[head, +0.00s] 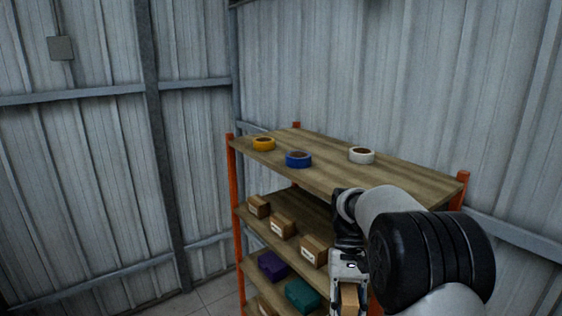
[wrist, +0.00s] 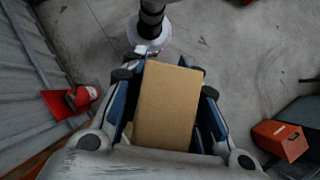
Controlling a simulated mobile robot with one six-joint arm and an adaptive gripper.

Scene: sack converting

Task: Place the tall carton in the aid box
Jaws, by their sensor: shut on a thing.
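My gripper (head: 349,285) is at the front of the shelf rack, at the lower right of the head view. It is shut on a tall brown carton (head: 349,300), which is cut off by the lower frame edge there. In the wrist view the carton (wrist: 167,105) fills the space between the two fingers of my gripper (wrist: 160,73), clear of the floor.
The rack's wooden top shelf (head: 405,177) bears yellow (head: 264,144), blue (head: 298,159) and white (head: 361,155) tape rolls. Lower shelves hold small cartons (head: 282,226), a purple bin (head: 272,266) and a teal bin (head: 302,294). A red object (wrist: 70,103) is at left.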

